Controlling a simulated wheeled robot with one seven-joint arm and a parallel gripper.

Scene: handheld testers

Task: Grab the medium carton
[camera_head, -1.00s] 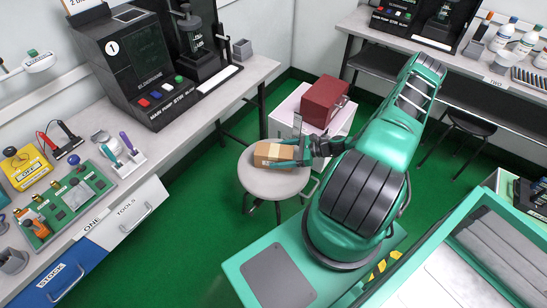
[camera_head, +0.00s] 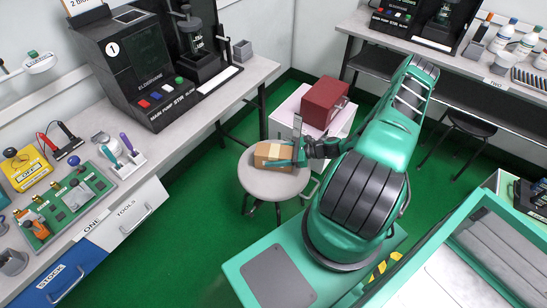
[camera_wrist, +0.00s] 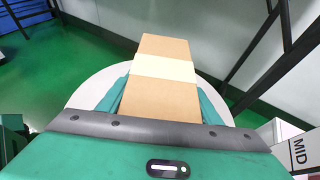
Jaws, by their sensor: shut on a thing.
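The carton (camera_head: 267,154) is a brown box with a pale tape band, on or just above the round grey stool top (camera_head: 270,186) in the head view. Whether it touches the stool I cannot tell. In the wrist view the carton (camera_wrist: 162,92) lies lengthwise between the teal fingers of my gripper (camera_wrist: 160,96), over the pale round top (camera_wrist: 88,92). My gripper also shows in the head view (camera_head: 297,154), reaching in from the right. It is shut on the carton, one finger along each side. The fingertips are partly hidden.
A dark red box (camera_head: 325,103) sits on a white cabinet (camera_head: 292,106) behind the stool. A workbench (camera_head: 165,145) with a black machine (camera_head: 150,75) stands at the left. A white unit marked MID (camera_wrist: 297,150) is at the wrist view's lower right. Green floor lies around the stool.

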